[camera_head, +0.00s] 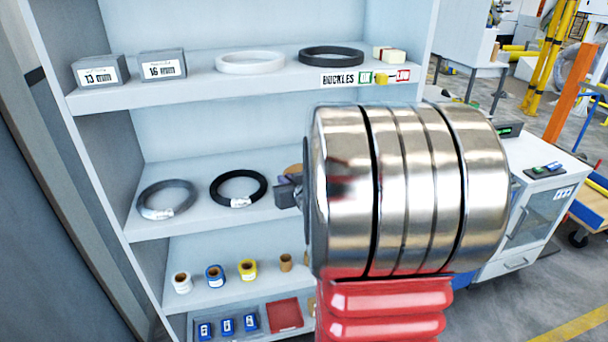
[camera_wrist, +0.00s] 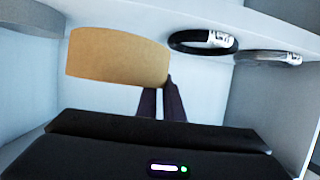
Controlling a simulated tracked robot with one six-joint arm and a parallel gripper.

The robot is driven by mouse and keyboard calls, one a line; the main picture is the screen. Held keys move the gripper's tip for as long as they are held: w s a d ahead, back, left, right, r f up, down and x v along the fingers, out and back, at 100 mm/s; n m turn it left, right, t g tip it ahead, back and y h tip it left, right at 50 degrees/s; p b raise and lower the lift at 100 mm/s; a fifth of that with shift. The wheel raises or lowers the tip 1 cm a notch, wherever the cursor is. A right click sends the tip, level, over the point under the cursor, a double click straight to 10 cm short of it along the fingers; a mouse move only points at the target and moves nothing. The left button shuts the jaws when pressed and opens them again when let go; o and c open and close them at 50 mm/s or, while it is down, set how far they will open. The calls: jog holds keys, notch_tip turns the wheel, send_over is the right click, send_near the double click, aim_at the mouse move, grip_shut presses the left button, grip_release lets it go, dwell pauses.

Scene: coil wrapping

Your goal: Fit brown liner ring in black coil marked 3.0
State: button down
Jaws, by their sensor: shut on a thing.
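My gripper (camera_wrist: 160,92) is shut on the brown liner ring (camera_wrist: 117,57), which shows as a broad tan band above the dark fingers in the wrist view. In the head view only a sliver of the ring (camera_head: 293,169) shows beside a dark part of my gripper (camera_head: 288,192). A black coil (camera_head: 217,183) with a white tag lies flat on the middle shelf, left of my gripper. It also shows in the wrist view (camera_wrist: 180,46), right of the liner ring and apart from it. The tag's writing is too small to read.
A grey coil (camera_head: 151,204) lies left of the black coil on the middle shelf (camera_head: 215,221). The top shelf holds boxes, a white ring (camera_head: 250,62) and a black ring (camera_head: 331,56). Tape rolls stand below. My arm hides the shelf's right part.

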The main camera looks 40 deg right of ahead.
jog(key=w+a+f+n+y, duration=0.1)
jog(key=w+a+f, duration=0.1)
jog(key=a, duration=0.9)
jog(key=w+a+f+n+y, duration=0.2)
jog(key=w+a, duration=0.3)
jog(key=a, duration=0.7)
jog(key=w+a+f+n+t+y, duration=0.1)
jog(key=w+a+f+y, duration=0.1)
jog(key=a, duration=0.9)
jog(key=shift+w+a+f+n, duration=0.2)
jog(key=shift+w+f+n, duration=0.2)
jog(key=shift+w+f, duration=0.6)
jog(key=shift+w+r, duration=0.15)
jog(key=shift+r, duration=0.05)
